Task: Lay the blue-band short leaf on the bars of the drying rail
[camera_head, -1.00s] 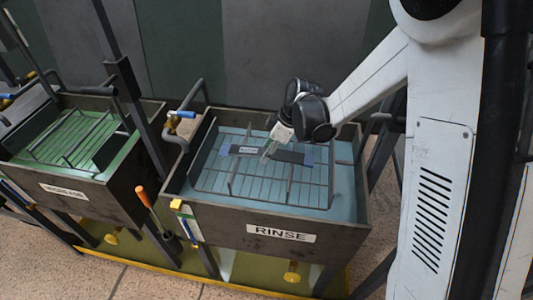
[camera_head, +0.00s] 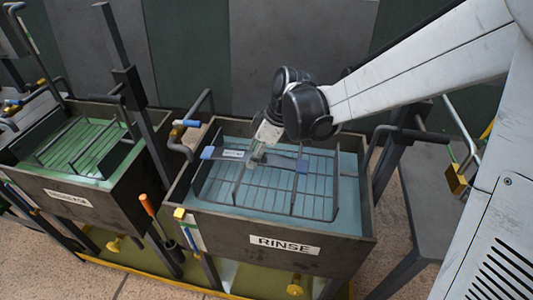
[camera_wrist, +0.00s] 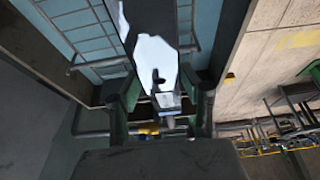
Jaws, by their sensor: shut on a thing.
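The short leaf (camera_head: 280,160) is a dark flat strip with blue bands at both ends and a small white label. My gripper (camera_head: 256,159) is shut on it near its middle, over the rinse tank. The leaf lies roughly level and appears raised above the tank's wire rack; the exact gap cannot be told. In the wrist view, my gripper (camera_wrist: 168,100) has its two green-and-dark fingers on either side of a pale, bright piece that hides much of what is between them. I cannot make out the drying rail with certainty in either view.
The rinse tank (camera_head: 215,216) has dark walls, blue liquid and an upright-barred rack (camera_head: 270,198). A green-filled tank (camera_head: 105,195) stands to its left, with a dark post (camera_head: 140,105) between. An orange-handled tool (camera_head: 147,204) hangs between them. A dark bench (camera_head: 430,200) stands at right.

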